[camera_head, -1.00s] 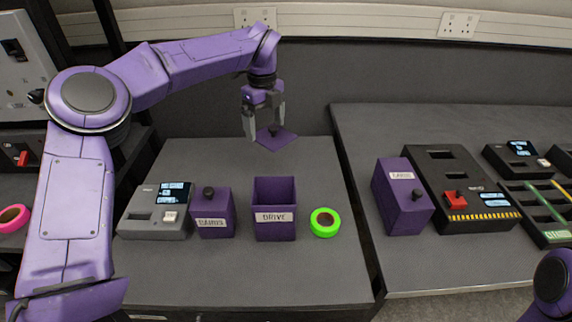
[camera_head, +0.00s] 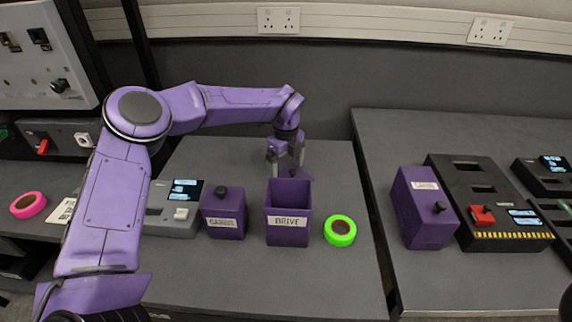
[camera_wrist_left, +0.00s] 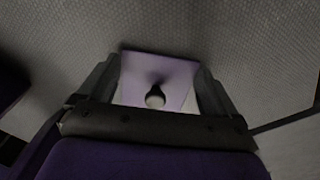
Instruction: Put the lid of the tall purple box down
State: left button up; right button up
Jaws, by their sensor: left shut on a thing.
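The tall purple box (camera_head: 288,231), labelled DRIVE, stands open on the left table. Its purple lid (camera_head: 296,172) is off, just behind the box's back rim in the head view, with its lower part hidden there. My left gripper (camera_head: 286,162) is shut on the lid's dark knob. In the left wrist view the square lid (camera_wrist_left: 178,72) lies flat between the two fingers (camera_wrist_left: 158,90), with the round knob in the middle. I cannot tell whether the lid touches the table. My right gripper is out of view.
A lidded purple box (camera_head: 223,222) and a grey device (camera_head: 168,222) stand left of the open box. A green tape roll (camera_head: 340,231) lies right of it. Another purple box (camera_head: 423,222) and a black device (camera_head: 490,222) stand on the right table, across a gap.

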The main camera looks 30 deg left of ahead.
aim_at(286, 172)
pick_arm(q)
jog(key=o, duration=0.7)
jog(key=shift+f, duration=0.1)
notch_tip(286, 172, up, 12)
jog(key=shift+r, duration=0.2)
